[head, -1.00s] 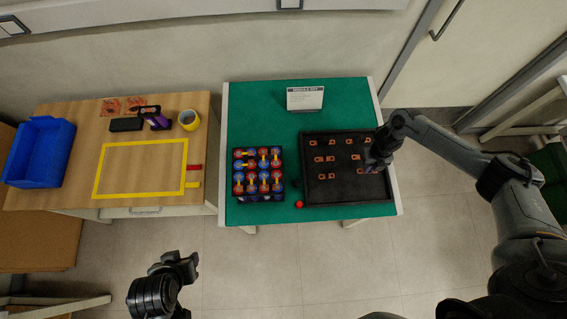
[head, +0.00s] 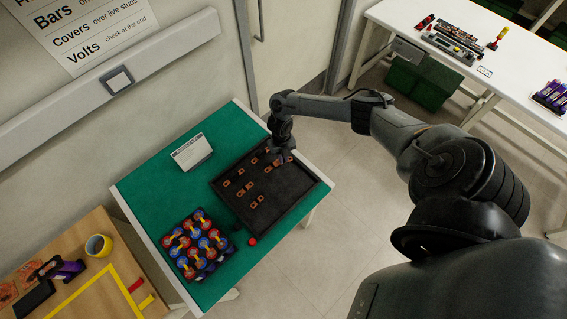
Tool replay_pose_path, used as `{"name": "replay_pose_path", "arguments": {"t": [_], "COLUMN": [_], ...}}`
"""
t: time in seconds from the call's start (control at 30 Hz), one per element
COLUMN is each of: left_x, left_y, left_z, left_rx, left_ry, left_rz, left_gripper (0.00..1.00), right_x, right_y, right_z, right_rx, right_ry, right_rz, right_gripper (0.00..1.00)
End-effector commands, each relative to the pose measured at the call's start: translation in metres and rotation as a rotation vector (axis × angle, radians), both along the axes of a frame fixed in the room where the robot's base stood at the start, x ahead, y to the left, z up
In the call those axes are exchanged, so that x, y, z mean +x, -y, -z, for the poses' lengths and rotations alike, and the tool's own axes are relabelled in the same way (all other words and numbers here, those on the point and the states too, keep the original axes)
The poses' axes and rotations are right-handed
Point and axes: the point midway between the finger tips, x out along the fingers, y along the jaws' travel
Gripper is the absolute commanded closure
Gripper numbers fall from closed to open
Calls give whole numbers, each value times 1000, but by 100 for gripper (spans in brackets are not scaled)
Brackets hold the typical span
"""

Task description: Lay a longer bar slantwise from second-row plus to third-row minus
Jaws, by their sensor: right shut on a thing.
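The battery module (head: 185,262) stands on the green table, with red and blue round terminals on top and several yellowish bars across some of them. Its row marks are too small to read. A black tray (head: 285,204) beside it holds several copper bars (head: 254,201). My right gripper (head: 284,158) points down at the tray's far right side. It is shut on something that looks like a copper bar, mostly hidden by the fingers. Whether that piece is clear of the tray floor I cannot tell. My left gripper is out of view.
A white sign (head: 192,152) stands at the back of the green table (head: 150,190). A white bench (head: 410,17) stands at upper right.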

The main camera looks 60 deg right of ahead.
Motion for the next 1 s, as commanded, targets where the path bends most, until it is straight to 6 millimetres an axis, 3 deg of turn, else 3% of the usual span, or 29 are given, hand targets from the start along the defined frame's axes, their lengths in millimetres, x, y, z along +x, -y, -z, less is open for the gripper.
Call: {"name": "replay_pose_path", "arguments": {"t": [0.17,0.3,0.5,0.7,0.8,1.0], "left_x": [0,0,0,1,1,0], "left_y": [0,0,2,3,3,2], "left_z": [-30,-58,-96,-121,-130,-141], "left_rx": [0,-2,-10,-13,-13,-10], "left_ry": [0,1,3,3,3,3], "left_rz": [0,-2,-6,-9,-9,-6], "left_gripper": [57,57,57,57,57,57], "right_x": [35,57,74,79,80,80], "right_y": [-51,-115,-222,-309,-340,-378], "right_z": [-22,-43,-79,-111,-125,-145], "right_rx": [12,14,13,7,5,2], "right_ry": [0,-2,-1,0,1,1], "right_rz": [180,313,422,436,433,419], "right_gripper": [100,100,100,100,100,100]}}
